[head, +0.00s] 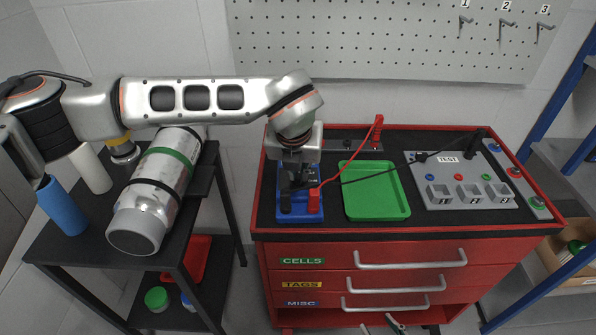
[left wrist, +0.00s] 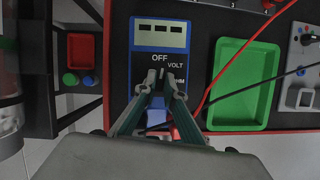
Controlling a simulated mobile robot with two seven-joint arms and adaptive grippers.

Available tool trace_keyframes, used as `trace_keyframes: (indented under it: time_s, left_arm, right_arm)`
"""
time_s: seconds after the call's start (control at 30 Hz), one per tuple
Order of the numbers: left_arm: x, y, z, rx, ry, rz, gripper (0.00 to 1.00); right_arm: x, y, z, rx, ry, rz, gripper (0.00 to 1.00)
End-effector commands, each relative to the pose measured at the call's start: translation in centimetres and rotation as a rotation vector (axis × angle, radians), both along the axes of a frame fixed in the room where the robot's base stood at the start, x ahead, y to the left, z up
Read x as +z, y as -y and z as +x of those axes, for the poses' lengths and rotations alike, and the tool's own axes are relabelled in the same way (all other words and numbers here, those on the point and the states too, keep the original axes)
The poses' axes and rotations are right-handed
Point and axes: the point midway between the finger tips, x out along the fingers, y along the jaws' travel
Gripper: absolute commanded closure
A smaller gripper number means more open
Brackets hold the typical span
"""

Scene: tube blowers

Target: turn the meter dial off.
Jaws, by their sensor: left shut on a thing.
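The blue meter (head: 300,218) lies on the black top of the red cabinet, at its left side. In the left wrist view the meter (left wrist: 160,22) shows a display and the labels OFF, VOLT and a partly covered one at the right. My left gripper (head: 296,178) is over the meter, pointing down. In the left wrist view its fingertips (left wrist: 158,80) are closed together on the dial (left wrist: 157,73), just below the word OFF. The fingers hide most of the dial. My right gripper (head: 395,322) shows only a little at the bottom edge of the head view, low before the drawers.
A green tray (head: 376,192) lies right of the meter, with a black lead crossing it. A red probe (head: 378,128) stands behind the tray. A grey test panel (head: 460,180) is at the right. A side table with a metal cylinder (head: 156,188) stands at the left.

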Motion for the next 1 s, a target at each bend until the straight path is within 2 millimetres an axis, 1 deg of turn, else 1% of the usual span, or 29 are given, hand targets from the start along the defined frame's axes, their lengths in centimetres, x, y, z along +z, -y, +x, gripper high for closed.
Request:
trace_keyframes:
  time_s: [0.13, 0.33, 0.87, 0.9, 0.93, 1.0]
  left_arm:
    - [0.03, 0.13, -0.01, 0.071, 0.001, 0.000, 1.00]
    - [0.04, 0.09, 0.03, 0.129, 0.001, 0.000, 1.00]
    - [0.06, 0.10, 0.02, 0.147, 0.000, 0.000, 1.00]
    - [0.05, 0.10, 0.01, 0.147, 0.000, 0.000, 0.80]
    - [0.06, 0.09, 0.02, 0.147, 0.000, 0.000, 0.74]
    - [0.04, 0.09, 0.01, 0.146, 0.000, 0.000, 0.74]
  right_arm:
    - [-0.19, 0.06, -0.04, 0.000, -0.002, -0.003, 0.60]
    - [-0.29, 0.09, -0.06, 0.000, -0.003, -0.004, 0.60]
    - [-0.34, 0.12, -0.04, 0.000, -0.003, -0.004, 0.60]
    - [-0.34, 0.13, -0.04, 0.000, -0.003, -0.004, 0.60]
    - [-0.34, 0.12, -0.04, 0.000, -0.003, -0.004, 0.60]
    - [-0.35, 0.12, -0.03, 0.000, -0.003, -0.004, 0.60]
